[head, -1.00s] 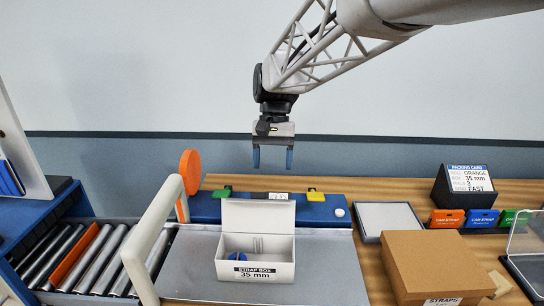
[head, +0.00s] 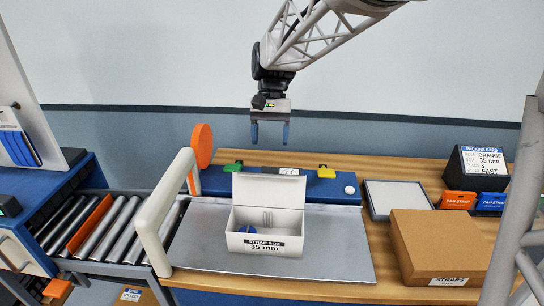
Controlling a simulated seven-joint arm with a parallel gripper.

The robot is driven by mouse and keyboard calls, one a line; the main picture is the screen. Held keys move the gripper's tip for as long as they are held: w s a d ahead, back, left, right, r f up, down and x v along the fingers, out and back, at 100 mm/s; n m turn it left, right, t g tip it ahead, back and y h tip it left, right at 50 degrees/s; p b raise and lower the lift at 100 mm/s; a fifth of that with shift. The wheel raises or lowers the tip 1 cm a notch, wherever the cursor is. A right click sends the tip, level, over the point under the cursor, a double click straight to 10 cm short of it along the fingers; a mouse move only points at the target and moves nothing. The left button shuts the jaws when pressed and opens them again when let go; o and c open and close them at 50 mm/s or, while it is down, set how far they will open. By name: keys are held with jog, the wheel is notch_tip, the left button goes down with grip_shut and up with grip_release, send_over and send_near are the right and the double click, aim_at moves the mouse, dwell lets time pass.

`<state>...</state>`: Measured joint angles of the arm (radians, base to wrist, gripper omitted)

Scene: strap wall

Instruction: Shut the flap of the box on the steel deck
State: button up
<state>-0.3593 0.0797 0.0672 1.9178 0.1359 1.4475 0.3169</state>
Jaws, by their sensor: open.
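A white strap box (head: 265,245) labelled "STRAP BOX 35 mm" stands on the steel deck (head: 335,262). Its flap (head: 269,189) stands upright along the back edge, so the box is open. Inside, a blue round item (head: 250,229) shows at the left, partly hidden by the front wall. A pale upright piece shows near the back wall. My gripper (head: 270,133) hangs pointing down above and behind the flap, with its two blue fingers apart and nothing between them. It touches nothing.
A white arch (head: 165,207) stands at the deck's left, by an orange disc (head: 201,146) and rollers (head: 110,232). A blue bar with buttons (head: 318,183) runs behind the box. A brown carton (head: 440,248) and grey tray (head: 397,199) stand at the right.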

send_over(269, 188)
jog(key=w, duration=0.3)
notch_tip(269, 188, down, 6)
jog(key=shift+s+f, duration=0.15)
grip_shut()
